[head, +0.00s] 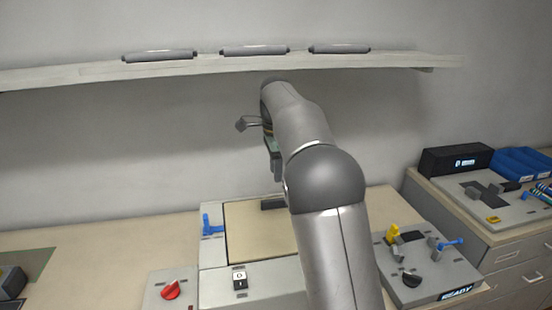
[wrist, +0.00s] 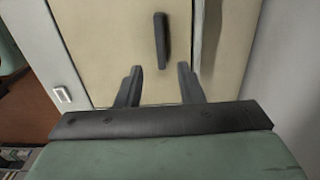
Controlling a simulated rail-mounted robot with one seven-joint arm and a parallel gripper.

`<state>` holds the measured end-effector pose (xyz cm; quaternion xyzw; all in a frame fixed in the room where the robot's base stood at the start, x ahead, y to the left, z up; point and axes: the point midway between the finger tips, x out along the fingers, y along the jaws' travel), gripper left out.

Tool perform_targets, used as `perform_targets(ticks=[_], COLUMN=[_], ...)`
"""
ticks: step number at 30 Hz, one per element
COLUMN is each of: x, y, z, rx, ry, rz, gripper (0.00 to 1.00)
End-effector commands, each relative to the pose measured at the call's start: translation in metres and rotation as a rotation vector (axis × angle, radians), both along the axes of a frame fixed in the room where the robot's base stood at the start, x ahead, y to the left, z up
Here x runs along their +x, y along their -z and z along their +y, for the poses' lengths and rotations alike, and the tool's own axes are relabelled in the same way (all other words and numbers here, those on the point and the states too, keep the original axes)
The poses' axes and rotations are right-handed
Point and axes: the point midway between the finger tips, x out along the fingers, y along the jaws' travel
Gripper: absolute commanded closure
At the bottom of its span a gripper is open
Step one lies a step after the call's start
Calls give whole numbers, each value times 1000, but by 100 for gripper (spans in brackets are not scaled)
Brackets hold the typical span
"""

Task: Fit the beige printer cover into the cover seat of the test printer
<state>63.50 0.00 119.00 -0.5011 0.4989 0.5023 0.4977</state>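The beige printer cover (head: 262,238) is a flat panel lying in the top of the pale grey test printer (head: 215,284). A dark bar handle (head: 273,202) stands near its back edge; my arm hides the panel's right part. In the wrist view the beige cover (wrist: 110,30) fills the upper middle, with the handle (wrist: 161,40) just beyond my fingers. My gripper (wrist: 158,74) is open and empty, its two dark fingers spread to either side of the handle's line. I cannot tell whether the panel is fully seated.
A blue lever (head: 211,226) stands at the printer's left edge. A red knob (head: 171,290) is at front left. A side panel (head: 418,262) with yellow and blue levers is at right. Three grey cartridges lie on the shelf (head: 105,71) above. A black box (head: 455,160) is far right.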

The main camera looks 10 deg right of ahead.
Motion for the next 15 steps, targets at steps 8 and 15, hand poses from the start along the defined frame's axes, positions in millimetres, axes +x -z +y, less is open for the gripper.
perform_targets(ticks=[8, 15], x=[0, -7], y=[-33, -37], z=[0, -2], rx=[0, 5], ry=[0, -32], rz=[0, -1], gripper=[66, 66])
